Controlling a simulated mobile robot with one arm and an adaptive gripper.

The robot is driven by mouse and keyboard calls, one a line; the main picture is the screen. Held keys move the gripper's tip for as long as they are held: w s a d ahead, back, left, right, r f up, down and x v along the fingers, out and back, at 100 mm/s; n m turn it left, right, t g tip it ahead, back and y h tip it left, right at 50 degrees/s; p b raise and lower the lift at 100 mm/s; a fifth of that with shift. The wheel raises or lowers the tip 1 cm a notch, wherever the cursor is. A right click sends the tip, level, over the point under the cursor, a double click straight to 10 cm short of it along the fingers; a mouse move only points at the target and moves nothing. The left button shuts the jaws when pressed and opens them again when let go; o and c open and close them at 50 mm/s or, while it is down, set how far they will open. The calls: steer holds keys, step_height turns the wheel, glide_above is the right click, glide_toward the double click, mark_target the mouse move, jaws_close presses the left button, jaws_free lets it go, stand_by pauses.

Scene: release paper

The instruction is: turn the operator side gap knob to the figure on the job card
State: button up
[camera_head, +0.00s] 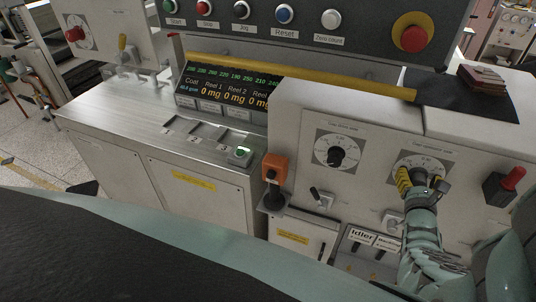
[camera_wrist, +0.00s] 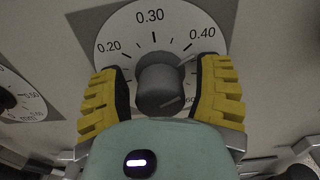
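Two round dials with dark knobs are on the pale machine panel; their small labels are too blurred to read surely. My gripper (camera_head: 421,181) is at the right dial (camera_head: 420,166). In the wrist view, its yellow-and-black fingers (camera_wrist: 160,95) stand on either side of the dark knob (camera_wrist: 158,88), with narrow gaps showing. The dial (camera_wrist: 150,25) behind shows 0.20, 0.30 and 0.40. A pale pointer slants up right from the knob, between 0.30 and 0.40. The left dial (camera_head: 342,149) is free and partly shows in the wrist view (camera_wrist: 15,98). I cannot make out a job card.
An orange box (camera_head: 275,167) and a lever switch (camera_head: 321,197) lie left of my gripper. A red-handled switch (camera_head: 505,184) is close on the right. A yellow bar (camera_head: 300,75), a display (camera_head: 228,90) and a push-button row (camera_head: 284,14) are behind.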

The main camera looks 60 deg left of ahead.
steer(key=c, duration=1)
steer(key=shift+s+a+f, duration=0.1)
